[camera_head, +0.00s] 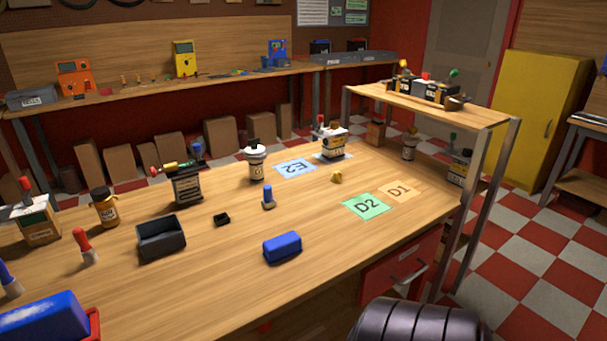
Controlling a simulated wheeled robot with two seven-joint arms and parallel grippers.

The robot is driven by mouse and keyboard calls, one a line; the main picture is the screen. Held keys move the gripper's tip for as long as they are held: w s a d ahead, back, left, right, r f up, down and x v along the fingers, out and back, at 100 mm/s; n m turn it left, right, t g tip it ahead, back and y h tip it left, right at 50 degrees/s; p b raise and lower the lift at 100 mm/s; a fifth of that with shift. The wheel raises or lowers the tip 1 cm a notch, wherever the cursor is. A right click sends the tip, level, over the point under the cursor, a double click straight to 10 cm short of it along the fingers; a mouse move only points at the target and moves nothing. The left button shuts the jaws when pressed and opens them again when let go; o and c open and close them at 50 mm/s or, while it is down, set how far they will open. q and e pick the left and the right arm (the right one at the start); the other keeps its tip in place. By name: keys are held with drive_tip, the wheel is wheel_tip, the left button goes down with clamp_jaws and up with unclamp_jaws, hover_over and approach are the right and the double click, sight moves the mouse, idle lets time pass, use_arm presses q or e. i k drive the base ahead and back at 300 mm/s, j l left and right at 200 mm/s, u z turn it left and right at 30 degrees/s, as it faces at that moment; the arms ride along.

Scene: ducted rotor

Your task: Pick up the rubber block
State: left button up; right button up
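A blue block (282,247) with rounded edges lies on the wooden workbench (330,240), near its front edge. A small black piece (221,219) lies to its left and farther back. I cannot tell from looks alone which piece is the rubber block. A larger blue block (42,318) sits in a red holder (95,324) at the bottom left, cut off by the picture edge. Neither of my grippers is in view. A dark ribbed part at the bottom right seems to be mine.
A black open bin (161,238), bottles, a blue-topped small piece (268,198) and a yellow piece (336,177) stand on the bench. Mats marked D2 (366,207), D1 (400,190) and E2 (295,168) lie flat. A raised shelf (436,105) stands at the right end.

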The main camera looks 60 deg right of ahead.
sight(276, 249)
drive_tip(key=z, duration=1.8)
